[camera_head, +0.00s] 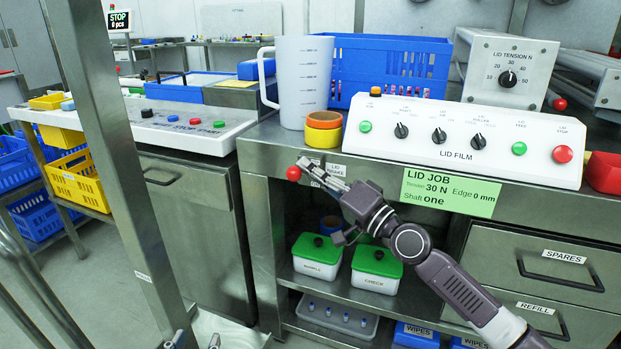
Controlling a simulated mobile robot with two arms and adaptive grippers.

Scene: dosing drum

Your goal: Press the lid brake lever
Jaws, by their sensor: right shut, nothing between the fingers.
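The lid brake lever shows as a red ball knob (294,173) at the left front of the lid film bench, near the small label LID BRAKE (336,169). Its shaft is mostly hidden. My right gripper (308,168) reaches in from the lower right; it is shut and empty, its tips just right of the knob. I cannot tell whether they touch it. Two small metallic tips at the bottom edge appear to be my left gripper (196,341), mostly cut off and far from the lever.
The lid film panel (455,155) stands on the bench above a green job card (448,192). Green-lidded boxes (317,256) sit on the shelf below. A steel post (118,170) crosses the left side.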

